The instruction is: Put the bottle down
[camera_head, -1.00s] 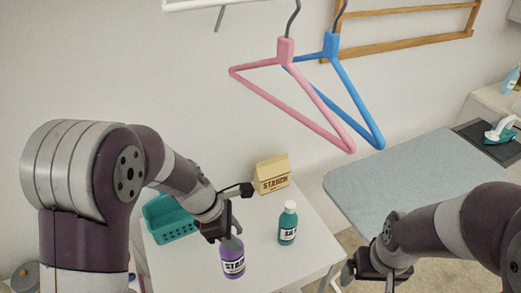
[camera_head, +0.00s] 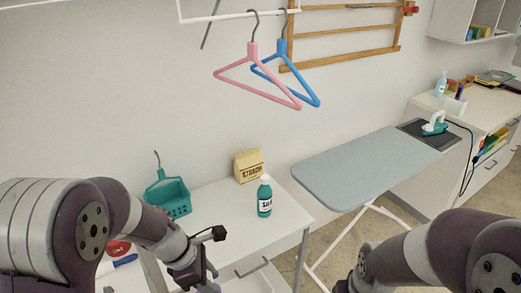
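My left gripper (camera_head: 205,277) is at the bottom edge, in front of the white table. A pale purple-grey top of the purple bottle (camera_head: 208,288) shows at its fingers; the rest of the bottle is below the picture. The gripper appears shut on it, though the grip itself is mostly hidden. A teal bottle (camera_head: 265,198) with a white cap stands upright on the table, apart from the gripper. My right gripper (camera_head: 345,286) is barely in view at the bottom edge, so its fingers cannot be read.
Bare tabletop lies between basket and teal bottle. An ironing board (camera_head: 355,170) stands to the right. A pink hanger (camera_head: 255,75) and a blue hanger (camera_head: 290,75) hang above.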

